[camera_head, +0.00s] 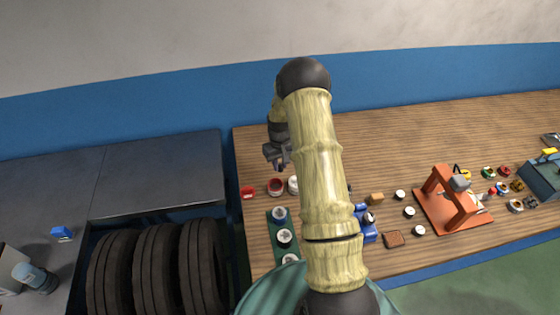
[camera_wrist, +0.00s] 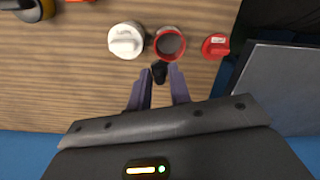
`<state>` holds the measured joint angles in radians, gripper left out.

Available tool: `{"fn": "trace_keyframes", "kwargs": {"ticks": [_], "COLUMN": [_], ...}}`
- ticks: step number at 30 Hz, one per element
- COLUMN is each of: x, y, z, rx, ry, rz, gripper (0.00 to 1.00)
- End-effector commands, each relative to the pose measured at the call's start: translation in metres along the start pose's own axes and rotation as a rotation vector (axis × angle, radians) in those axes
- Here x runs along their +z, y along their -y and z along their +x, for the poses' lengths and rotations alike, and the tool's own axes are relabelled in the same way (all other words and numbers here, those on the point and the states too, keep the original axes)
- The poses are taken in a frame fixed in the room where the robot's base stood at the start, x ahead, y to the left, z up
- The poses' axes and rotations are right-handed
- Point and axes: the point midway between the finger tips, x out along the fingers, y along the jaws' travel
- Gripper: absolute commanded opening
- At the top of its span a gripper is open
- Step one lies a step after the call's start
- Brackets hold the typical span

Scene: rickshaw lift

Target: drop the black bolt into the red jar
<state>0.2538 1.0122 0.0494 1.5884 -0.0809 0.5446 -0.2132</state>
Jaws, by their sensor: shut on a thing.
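My gripper (camera_wrist: 160,82) is shut on the black bolt (camera_wrist: 159,72), which shows as a small dark shape at the fingertips in the wrist view. The red jar (camera_wrist: 183,36) stands open beside the bolt, with its dark inside showing. In the wrist view the bolt appears at the near edge of the jar's rim; how far above it, I cannot tell. In the head view my gripper (camera_head: 280,163) is over the table's left end, just behind the red jar (camera_head: 275,187). The bolt is too small to make out there.
A white lidded jar (camera_wrist: 125,40) and a red lid-like piece (camera_wrist: 215,46) flank the red jar closely. A green tray (camera_head: 275,242) with several jars lies in front. An orange press (camera_head: 455,200) stands farther right. The blue wall (camera_head: 200,103) is behind the table.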

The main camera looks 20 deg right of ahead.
Motion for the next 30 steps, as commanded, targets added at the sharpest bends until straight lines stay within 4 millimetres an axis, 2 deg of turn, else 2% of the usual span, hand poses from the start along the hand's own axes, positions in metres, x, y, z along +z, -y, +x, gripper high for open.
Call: {"fn": "trace_keyframes", "kwargs": {"ticks": [1,7,19,20,23,30], "x": [0.000,-0.001,-0.001,-0.001,-0.001,0.000], "y": [0.000,0.000,0.000,0.000,0.000,0.000], "z": [0.010,0.029,0.033,0.033,0.033,0.033], "rx": [0.000,0.001,0.001,0.001,0.001,0.000], "ry": [0.000,-0.001,-0.002,-0.002,-0.002,-0.001], "rz": [0.000,0.000,0.000,0.000,0.000,0.000], "gripper": [0.00,0.00,0.00,0.23,0.43,0.44]}}
